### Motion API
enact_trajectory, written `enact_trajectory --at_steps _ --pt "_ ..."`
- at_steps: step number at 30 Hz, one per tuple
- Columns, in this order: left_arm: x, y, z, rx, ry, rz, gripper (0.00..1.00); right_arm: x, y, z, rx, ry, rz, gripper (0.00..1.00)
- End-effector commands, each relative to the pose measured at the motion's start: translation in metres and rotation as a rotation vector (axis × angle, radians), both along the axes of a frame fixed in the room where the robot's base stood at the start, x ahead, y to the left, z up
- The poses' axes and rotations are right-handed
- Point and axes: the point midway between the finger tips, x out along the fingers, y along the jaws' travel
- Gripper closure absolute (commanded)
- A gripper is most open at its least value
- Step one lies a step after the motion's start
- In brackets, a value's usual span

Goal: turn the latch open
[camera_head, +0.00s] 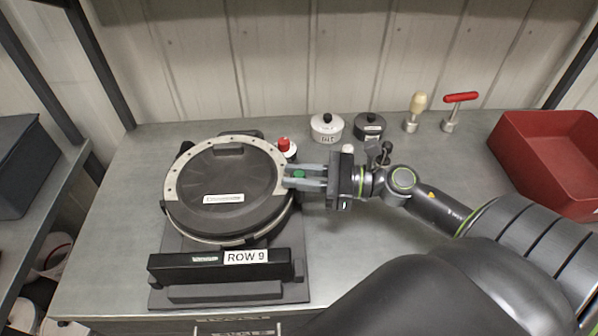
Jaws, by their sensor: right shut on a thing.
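The seed meter (222,180) is a round black housing with a dark lid and a pale, hole-dotted ring around its top and right edge. It stands on a dark base labelled ROW 9. My right gripper (288,177) reaches in from the right, with its two grey fingers at the housing's right rim. It is shut on the latch, a small part with a green spot (298,174) showing between the fingers. The fingers hide most of the latch, so I cannot tell its angle. My left gripper is not in view.
A red-topped knob (284,144) stands just behind the right gripper. A white lidded pot (327,128), a black lidded pot (369,126), a cream-handled tool (415,110) and a red T-handle tool (457,108) stand along the back. A red bin (545,150) is at right.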

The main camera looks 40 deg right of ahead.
Motion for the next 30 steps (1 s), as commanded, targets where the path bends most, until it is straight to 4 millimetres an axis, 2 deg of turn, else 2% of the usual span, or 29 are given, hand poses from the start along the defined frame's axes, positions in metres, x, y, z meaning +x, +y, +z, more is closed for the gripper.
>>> enact_trajectory --at_steps 1,12,27,28,30 --pt "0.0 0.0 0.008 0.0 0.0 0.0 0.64 -0.001 0.0 0.003 0.003 0.002 -0.037 1.0" --pt "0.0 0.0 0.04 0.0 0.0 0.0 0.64 0.0 -0.001 0.003 0.003 0.002 -0.25 1.0" --pt "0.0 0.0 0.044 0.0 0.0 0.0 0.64 0.0 -0.001 0.0 0.0 0.0 -0.291 1.0" --pt "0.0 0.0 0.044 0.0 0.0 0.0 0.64 0.0 -0.001 0.0 0.0 0.0 -0.291 0.76" --pt "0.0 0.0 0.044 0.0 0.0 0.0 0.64 0.0 -0.001 0.0 0.0 0.0 -0.29 0.67"
